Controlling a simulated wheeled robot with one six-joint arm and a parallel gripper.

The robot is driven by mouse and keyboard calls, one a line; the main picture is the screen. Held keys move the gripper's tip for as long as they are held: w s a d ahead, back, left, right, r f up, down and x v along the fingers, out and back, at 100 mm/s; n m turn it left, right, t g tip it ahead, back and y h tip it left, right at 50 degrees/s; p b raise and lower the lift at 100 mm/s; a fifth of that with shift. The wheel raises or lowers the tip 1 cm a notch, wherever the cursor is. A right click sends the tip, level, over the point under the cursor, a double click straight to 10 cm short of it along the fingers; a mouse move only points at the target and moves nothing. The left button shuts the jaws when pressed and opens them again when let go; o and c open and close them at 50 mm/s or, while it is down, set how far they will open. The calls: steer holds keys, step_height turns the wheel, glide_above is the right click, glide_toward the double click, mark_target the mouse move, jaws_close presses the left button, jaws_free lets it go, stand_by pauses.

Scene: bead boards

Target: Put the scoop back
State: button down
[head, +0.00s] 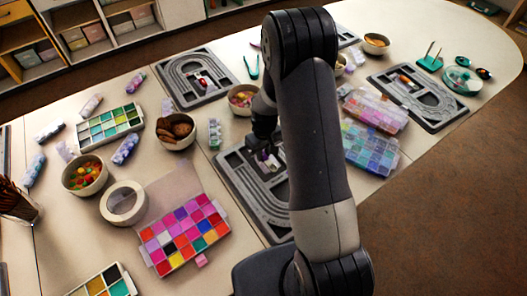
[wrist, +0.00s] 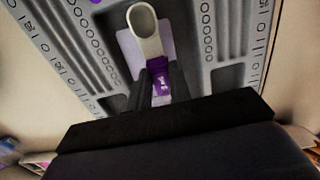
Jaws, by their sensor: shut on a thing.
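In the wrist view, the scoop (wrist: 144,25) has a pale rounded bowl pointing away from me and a purple handle part (wrist: 161,84) near my fingers. My gripper (wrist: 160,88) is shut on the scoop by that purple part. The scoop is over a grey bead board (wrist: 202,88) with numbered grooves. A pale lilac patch lies under the scoop; I cannot tell whether the scoop touches the board. In the head view, my gripper (head: 264,146) is over the middle bead board (head: 238,190), partly hidden by my arm, with a small purple and white bit showing beside it.
Bowls (head: 176,131) of beads or snacks stand nearby. Stacked clear bead boxes (head: 369,146) lie to the right. Another board (head: 194,78) lies behind.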

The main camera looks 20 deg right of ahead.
mark_target(264, 155)
steer(key=shift+f+b, duration=0.55)
steer(key=shift+f, duration=0.1)
steer(key=c, duration=1.3)
jaws_free()
steer(key=shift+r, duration=0.2)
steer(key=shift+r+p, duration=0.25)
steer(key=shift+p, duration=0.05)
step_height(264, 155, up, 12)
steer(key=shift+d+r+b, duration=0.15)
steer(key=shift+r+b, duration=0.1)
steer(key=shift+b, duration=0.15)
